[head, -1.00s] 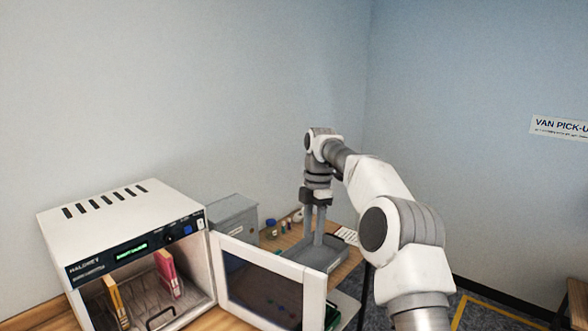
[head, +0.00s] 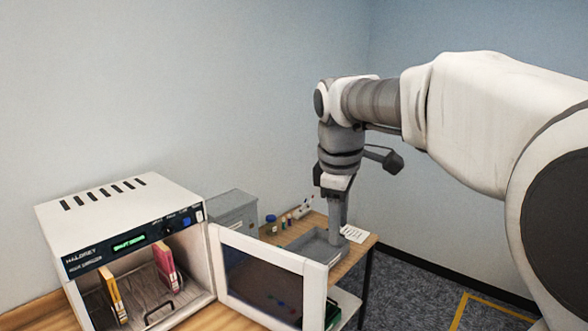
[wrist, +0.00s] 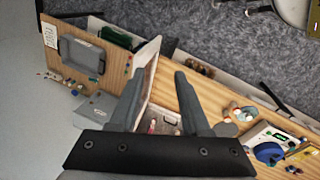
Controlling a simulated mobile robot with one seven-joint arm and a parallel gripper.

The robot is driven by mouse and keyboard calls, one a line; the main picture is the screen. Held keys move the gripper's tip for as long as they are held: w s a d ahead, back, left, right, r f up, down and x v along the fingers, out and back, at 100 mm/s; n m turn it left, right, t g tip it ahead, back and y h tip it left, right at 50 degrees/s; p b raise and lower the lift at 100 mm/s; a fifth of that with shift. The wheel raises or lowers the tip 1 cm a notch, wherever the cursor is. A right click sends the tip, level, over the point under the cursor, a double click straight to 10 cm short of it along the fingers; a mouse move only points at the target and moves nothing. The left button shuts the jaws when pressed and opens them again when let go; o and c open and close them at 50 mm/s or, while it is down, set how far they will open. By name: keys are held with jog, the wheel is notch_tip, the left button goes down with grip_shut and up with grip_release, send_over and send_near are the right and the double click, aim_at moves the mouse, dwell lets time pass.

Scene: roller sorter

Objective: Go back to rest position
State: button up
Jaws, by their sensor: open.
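My gripper (head: 336,232) hangs pointing down at the end of my arm, to the right of the open cabinet door (head: 268,308). In the head view it overlaps the grey tray (head: 308,252), and its fingers look edge-on. In the wrist view its two fingers (wrist: 160,78) stand apart with nothing held between them. The tray lies empty at the upper left of the wrist view (wrist: 82,56). My arm fills the right side of the head view.
A white cabinet (head: 120,215) stands open at left, with an orange item (head: 116,296) and a pink item (head: 166,264) upright inside. A grey box (head: 232,214) and small bottles stand behind the door.

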jog(key=s+d+f+m+t+b, duration=0.1)
jog(key=s+d+f+m, duration=0.1)
jog(key=s, duration=0.5)
jog(key=s+d+f+m+t, duration=0.1)
jog(key=s+d+f+m, duration=0.1)
jog(key=s+f+m, duration=0.2)
jog(key=s+d+f+m+t+b, duration=0.1)
jog(key=s+d+f+m, duration=0.1)
jog(key=s+m, duration=0.5)
jog(key=s+f, duration=0.1)
jog(key=s, duration=0.2)
jog(key=shift+s+f+y+b, duration=0.3)
jog(key=shift+s+f+y, duration=0.1)
jog(key=shift+a, duration=0.1)
